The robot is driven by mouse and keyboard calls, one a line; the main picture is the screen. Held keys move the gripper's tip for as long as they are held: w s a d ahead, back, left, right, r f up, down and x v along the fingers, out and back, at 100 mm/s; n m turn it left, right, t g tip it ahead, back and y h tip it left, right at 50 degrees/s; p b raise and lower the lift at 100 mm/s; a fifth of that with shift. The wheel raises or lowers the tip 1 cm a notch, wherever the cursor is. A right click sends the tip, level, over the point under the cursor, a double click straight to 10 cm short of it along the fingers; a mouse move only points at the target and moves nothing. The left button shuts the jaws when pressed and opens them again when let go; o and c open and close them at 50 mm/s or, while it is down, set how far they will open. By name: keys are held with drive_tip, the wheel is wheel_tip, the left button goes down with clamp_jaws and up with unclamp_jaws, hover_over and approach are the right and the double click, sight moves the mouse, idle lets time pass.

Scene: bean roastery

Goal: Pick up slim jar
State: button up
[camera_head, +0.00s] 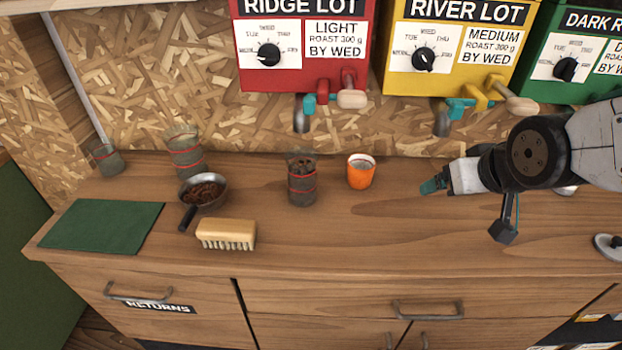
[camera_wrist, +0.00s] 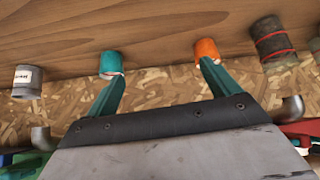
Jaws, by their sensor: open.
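Several clear jars stand on the wooden counter, and I cannot tell for certain which is the slim jar. A narrow upright jar with red bands and dark contents (camera_head: 302,182) stands mid-counter, left of an orange cup (camera_head: 361,172); a red-banded jar also shows at upper right in the wrist view (camera_wrist: 273,40). A wider red-banded jar (camera_head: 186,152) and a small jar (camera_head: 106,159) stand at the back left. My gripper (camera_head: 433,186) is right of the orange cup, apart from the jars. In the wrist view its teal fingers (camera_wrist: 162,68) are spread and empty.
A pan of beans (camera_head: 204,192), a wooden brush (camera_head: 227,234) and a green mat (camera_head: 102,226) lie at the left. Red (camera_head: 300,50) and yellow (camera_head: 450,50) dispensers hang behind. The wrist view shows a teal cup (camera_wrist: 111,63) and grey canister (camera_wrist: 27,82).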

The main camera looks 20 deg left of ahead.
sight(302, 173)
drive_tip(key=a+f+n+t+y, duration=0.1)
drive_tip(key=a+f+y, duration=0.1)
drive_tip(key=a, duration=0.6)
drive_tip(key=a+f+n+y, duration=0.2)
drive_tip(key=a+y, duration=0.1)
drive_tip(key=a, duration=0.5)
drive_tip(key=a+f+n+t+y, duration=0.1)
drive_tip(key=a+f+n+y, duration=0.1)
drive_tip(key=a, duration=0.6)
drive_tip(key=shift+w+a+f+t+y, duration=0.2)
drive_tip(key=shift+w+f+t+y, duration=0.1)
drive_tip(key=shift+f+y, duration=0.15)
drive_tip(key=shift+w+a, duration=0.15)
drive_tip(key=shift+a, duration=0.2)
drive_tip(key=x, duration=0.7)
drive_tip(key=shift+a+r, duration=0.1)
drive_tip(key=c, duration=1.3)
drive_tip(key=shift+r, duration=0.15)
